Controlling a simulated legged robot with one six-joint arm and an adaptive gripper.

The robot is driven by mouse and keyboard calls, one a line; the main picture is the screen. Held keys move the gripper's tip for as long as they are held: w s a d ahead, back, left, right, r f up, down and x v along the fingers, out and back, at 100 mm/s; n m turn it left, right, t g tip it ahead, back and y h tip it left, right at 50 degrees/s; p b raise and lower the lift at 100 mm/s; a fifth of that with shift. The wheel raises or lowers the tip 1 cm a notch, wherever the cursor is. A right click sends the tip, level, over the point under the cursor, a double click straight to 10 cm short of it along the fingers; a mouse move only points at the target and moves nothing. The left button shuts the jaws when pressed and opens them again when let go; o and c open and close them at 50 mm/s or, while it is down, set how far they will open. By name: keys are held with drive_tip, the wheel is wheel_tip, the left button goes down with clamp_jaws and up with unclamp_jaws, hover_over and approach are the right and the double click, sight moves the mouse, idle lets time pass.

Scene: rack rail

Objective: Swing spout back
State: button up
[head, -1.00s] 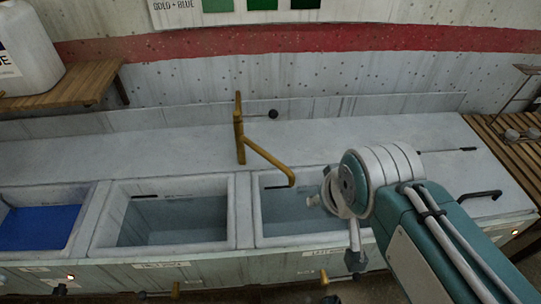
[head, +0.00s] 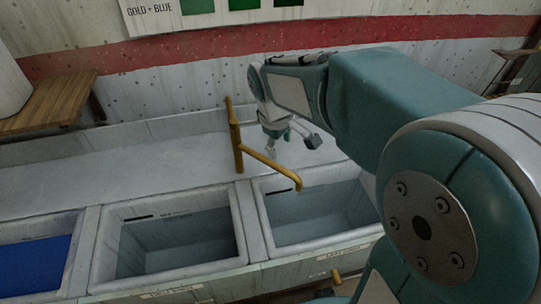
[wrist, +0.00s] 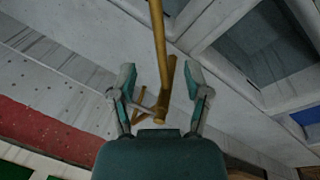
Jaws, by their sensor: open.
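The brass spout (head: 270,165) stands on an upright post (head: 233,125) behind the basins. My gripper (head: 292,146) is open and empty, just right of and behind the spout arm in the head view. In the wrist view the spout (wrist: 159,35) runs between the two spread fingers of my gripper (wrist: 160,78), with a gap on both sides. I cannot tell how far the fingertips are above it.
The middle basin (head: 180,240) and a basin with a blue bottom (head: 35,265) lie to the left. A pale counter ledge (head: 130,165) and a speckled wall (head: 180,85) are behind. A wooden shelf (head: 50,103) is at the far left. My arm hides the right side.

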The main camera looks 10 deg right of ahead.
sight(279, 167)
drive_tip(key=shift+n, duration=0.3)
drive_tip(key=x, duration=0.4)
drive_tip(key=w+x, duration=0.1)
drive_tip(key=x, duration=0.3)
drive_tip(key=a+x, duration=0.1)
drive_tip(key=x, duration=0.3)
drive_tip(key=shift+w+f, duration=0.1)
drive_tip(key=shift+w, duration=0.1)
drive_tip(key=shift+d, duration=0.15)
clamp_jaws()
